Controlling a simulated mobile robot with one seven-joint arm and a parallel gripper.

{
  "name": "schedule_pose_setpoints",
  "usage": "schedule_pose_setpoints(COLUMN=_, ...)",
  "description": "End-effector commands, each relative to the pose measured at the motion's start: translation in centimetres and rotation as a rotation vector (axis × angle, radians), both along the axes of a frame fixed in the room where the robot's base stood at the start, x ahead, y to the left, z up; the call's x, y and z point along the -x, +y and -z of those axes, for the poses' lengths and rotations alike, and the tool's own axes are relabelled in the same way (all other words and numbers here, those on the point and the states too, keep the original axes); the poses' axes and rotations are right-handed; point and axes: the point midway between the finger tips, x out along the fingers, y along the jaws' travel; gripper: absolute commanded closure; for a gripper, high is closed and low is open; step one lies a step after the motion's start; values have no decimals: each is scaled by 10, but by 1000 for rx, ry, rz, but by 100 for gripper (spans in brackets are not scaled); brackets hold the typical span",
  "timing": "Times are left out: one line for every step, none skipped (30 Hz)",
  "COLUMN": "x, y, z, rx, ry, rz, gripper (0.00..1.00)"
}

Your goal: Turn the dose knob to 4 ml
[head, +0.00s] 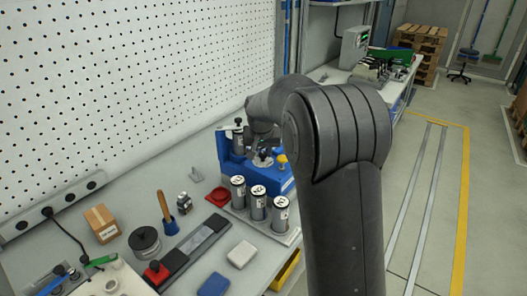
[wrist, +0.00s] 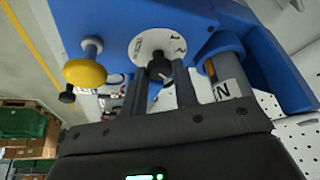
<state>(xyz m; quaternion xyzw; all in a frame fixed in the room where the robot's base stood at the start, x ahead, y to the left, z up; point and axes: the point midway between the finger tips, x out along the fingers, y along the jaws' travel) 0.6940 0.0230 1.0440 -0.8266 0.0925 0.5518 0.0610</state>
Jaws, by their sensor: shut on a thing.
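The blue dosing device (head: 275,182) stands on the bench, and its blue body (wrist: 130,18) fills the top of the wrist view. The black dose knob (wrist: 160,66) sits in front of a round white dial (wrist: 148,42) with dark marks. The marks are too small and tilted to read a value. My gripper (wrist: 161,78) is shut on the dose knob, one finger on each side. In the head view my gripper (head: 262,156) reaches down to the dial, and my arm hides part of the device.
A yellow knob (wrist: 85,72) sticks out beside the dial. A labelled cylinder (wrist: 224,82) is close on the other side. Several labelled canisters (head: 258,203) stand in front of the device, near a red dish (head: 218,196). A pegboard wall (head: 130,80) rises behind the bench.

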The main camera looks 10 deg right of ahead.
Motion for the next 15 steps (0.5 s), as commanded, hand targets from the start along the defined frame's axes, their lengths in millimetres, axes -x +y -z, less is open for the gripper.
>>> schedule_pose_setpoints(x=0, y=3, z=0, rx=1, ry=-1, rz=38, gripper=96)
schedule_pose_setpoints(x=-1, y=3, z=0, rx=1, ry=-2, rz=65, gripper=96)
schedule_pose_setpoints(x=-1, y=3, z=-1, rx=1, ry=-2, rz=103, gripper=96)
schedule_pose_setpoints(x=-1, y=4, z=0, rx=0, ry=-1, rz=130, gripper=96)
schedule_pose_setpoints(x=-1, y=3, z=0, rx=1, ry=-1, rz=157, gripper=96)
schedule_pose_setpoints(x=-1, y=4, z=0, rx=1, ry=-1, rz=192, gripper=96)
schedule_pose_setpoints(x=-1, y=4, z=0, rx=1, ry=-1, rz=218, gripper=96)
schedule_pose_setpoints(x=-1, y=4, z=0, rx=1, ry=0, rz=243, gripper=96)
schedule_pose_setpoints(x=-1, y=5, z=0, rx=0, ry=0, rz=274, gripper=96)
schedule_pose_setpoints(x=-2, y=4, z=0, rx=0, ry=-1, rz=297, gripper=96)
schedule_pose_setpoints(x=-2, y=4, z=0, rx=0, ry=-1, rz=318, gripper=96)
schedule_pose_setpoints(x=-2, y=5, z=0, rx=1, ry=-1, rz=345, gripper=96)
schedule_pose_setpoints(x=-2, y=5, z=0, rx=1, ry=-1, rz=364, gripper=96)
schedule_pose_setpoints(x=-2, y=4, z=0, rx=0, ry=-2, rz=384, gripper=96)
schedule_pose_setpoints(x=-2, y=4, z=0, rx=-1, ry=-2, rz=407, gripper=96)
